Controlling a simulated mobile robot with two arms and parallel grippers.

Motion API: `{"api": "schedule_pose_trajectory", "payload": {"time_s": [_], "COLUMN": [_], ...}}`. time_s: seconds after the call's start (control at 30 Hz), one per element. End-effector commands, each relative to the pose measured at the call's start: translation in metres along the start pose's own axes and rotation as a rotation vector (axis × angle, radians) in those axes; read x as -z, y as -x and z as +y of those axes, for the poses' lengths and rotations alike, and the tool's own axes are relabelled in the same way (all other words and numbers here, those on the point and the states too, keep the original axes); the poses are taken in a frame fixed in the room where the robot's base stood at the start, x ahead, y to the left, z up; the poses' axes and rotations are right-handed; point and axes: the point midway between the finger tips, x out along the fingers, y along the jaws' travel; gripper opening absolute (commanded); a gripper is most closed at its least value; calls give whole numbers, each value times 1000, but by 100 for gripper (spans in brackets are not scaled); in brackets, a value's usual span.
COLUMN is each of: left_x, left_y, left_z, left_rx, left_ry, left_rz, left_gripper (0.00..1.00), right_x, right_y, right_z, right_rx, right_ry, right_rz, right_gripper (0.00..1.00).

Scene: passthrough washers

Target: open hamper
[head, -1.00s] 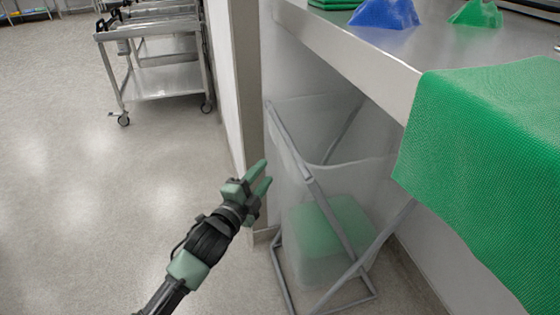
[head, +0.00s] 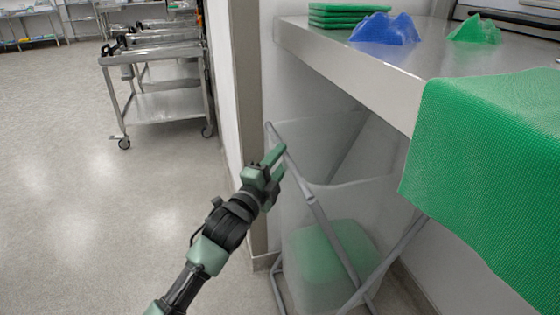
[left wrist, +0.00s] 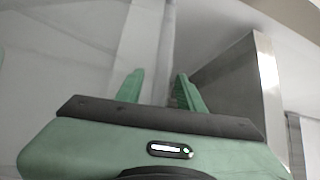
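The hamper (head: 310,192) is a grey folding metal frame with a translucent bag, standing under the counter. A green item (head: 335,250) lies low inside the bag. My left gripper (head: 277,158) is at the hamper's upper left, by the top end of a frame tube. In the left wrist view the two green fingers (left wrist: 160,88) are apart, with a grey tube (left wrist: 166,60) running up beyond the gap between them. I cannot tell whether they touch the tube. My right gripper is not in view.
The steel counter (head: 375,72) overhangs the hamper. On it are a green folded stack (head: 335,15), a blue cloth (head: 385,30), a small green cloth (head: 474,28) and a hanging green cloth (head: 490,150). Steel carts (head: 160,105) stand back left. The floor at left is clear.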

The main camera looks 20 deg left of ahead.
Motion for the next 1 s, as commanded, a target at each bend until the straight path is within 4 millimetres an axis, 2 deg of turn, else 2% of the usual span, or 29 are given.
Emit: {"api": "schedule_pose_trajectory", "payload": {"time_s": [0.1,0.13,0.23,0.27,1.0], "left_x": [0,0,0,0,0], "left_y": [0,0,0,0,1], "left_z": [0,0,0,0,1], "left_rx": [0,0,0,0,-1], "left_ry": [0,0,0,0,0], "left_rz": [0,0,0,0,0], "left_gripper": [38,32,4,0,0], "right_x": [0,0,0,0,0], "right_y": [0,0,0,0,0], "right_z": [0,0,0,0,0], "right_rx": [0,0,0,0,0], "right_ry": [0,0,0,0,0], "right_rz": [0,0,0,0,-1], "right_gripper": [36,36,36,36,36]}}
